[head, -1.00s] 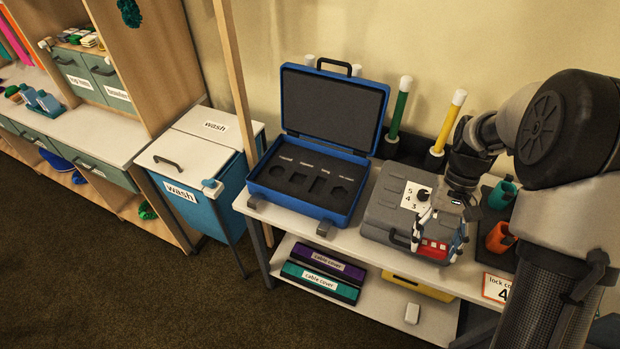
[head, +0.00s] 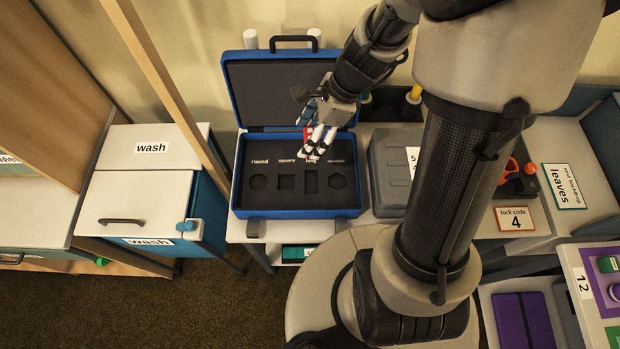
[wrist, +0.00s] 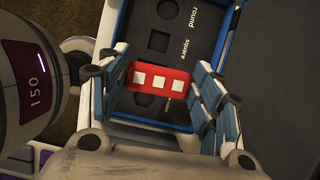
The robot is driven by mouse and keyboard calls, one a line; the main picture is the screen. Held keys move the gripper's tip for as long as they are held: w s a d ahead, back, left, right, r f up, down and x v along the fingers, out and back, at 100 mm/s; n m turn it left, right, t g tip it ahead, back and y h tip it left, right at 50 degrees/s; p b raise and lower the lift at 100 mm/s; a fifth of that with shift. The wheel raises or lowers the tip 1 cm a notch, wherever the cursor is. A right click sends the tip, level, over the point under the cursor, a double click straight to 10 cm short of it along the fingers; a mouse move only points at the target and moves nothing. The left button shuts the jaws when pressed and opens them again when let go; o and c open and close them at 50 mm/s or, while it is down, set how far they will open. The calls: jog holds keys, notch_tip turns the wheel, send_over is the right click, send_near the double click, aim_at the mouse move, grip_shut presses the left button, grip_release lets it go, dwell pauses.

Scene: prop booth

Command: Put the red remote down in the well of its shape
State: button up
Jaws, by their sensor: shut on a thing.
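The open blue case (head: 298,213) holds a dark foam insert (head: 273,202) with a row of wells. From left these are a round well (head: 260,182), a square well (head: 286,181), a narrow rectangular well (head: 310,181) and a hexagonal well (head: 338,182). My gripper (head: 317,146) is above the back part of the insert, shut on the red remote, which is mostly hidden there. In the wrist view the red remote (wrist: 160,78), with white square buttons, lies between the fingers and hides the narrow well. The square well (wrist: 158,41) shows beside it.
The case lid (head: 275,90) stands open behind the insert. A closed grey case (head: 388,178) stands close on the right. A blue wash bin (head: 207,215) is to the left. A lock code card (head: 515,219) lies at the right.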

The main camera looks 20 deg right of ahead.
jog(key=shift+m, duration=0.3)
notch_tip(320, 180, down, 20)
jog(key=b, duration=1)
jog(key=shift+f+b, duration=0.3)
jog(key=shift+b, duration=0.1)
jog(key=o, duration=1.1)
jog(key=shift+r, duration=0.1)
